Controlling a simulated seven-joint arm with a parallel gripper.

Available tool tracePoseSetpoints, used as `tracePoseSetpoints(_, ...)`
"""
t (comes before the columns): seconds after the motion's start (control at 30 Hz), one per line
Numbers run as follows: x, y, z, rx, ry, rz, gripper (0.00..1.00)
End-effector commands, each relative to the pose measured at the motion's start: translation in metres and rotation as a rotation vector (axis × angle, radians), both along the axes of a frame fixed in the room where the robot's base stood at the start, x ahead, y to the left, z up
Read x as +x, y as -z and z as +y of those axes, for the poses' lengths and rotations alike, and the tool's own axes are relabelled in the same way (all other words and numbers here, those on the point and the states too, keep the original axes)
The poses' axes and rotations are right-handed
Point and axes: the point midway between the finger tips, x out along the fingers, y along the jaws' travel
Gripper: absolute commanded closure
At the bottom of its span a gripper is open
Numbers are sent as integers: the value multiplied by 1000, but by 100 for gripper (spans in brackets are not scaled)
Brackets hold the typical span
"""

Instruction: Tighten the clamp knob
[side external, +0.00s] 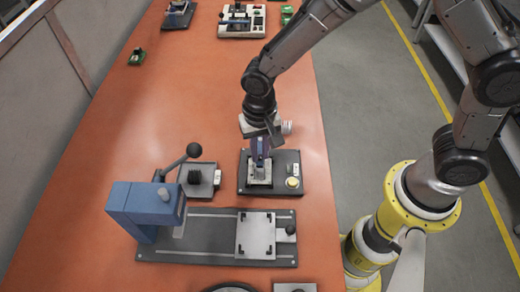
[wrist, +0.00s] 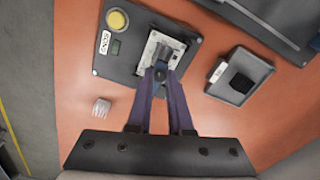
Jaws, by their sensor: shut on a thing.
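My gripper (side external: 261,165) points down at a dark fixture plate (side external: 291,160) with a light metal clamp block (side external: 262,180) on it. In the wrist view, its two purple fingers (wrist: 160,72) converge on the small dark clamp knob (wrist: 163,53) that stands on the light block (wrist: 151,42). The gripper is shut on this knob, and the fingertips partly cover it. In the side view the knob is hidden behind the fingers. I cannot tell how far the knob is turned.
A yellow button (side external: 293,183) sits on the same plate. To the left is a small grey box with a black ribbed top (side external: 196,176). In front stands a blue lever press (side external: 147,207) on a long dark base (side external: 208,247). Orange tabletop is clear behind the fixture.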

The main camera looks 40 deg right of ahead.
Motion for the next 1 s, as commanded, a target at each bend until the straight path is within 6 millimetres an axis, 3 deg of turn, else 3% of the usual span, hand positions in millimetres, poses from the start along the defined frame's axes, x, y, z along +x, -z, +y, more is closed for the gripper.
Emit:
tracePoseSetpoints(0.43, 3, -4, 1, 6, 276, -10, 100)
tracePoseSetpoints(1.0, 4, -4, 1, 6, 337, -11, 100)
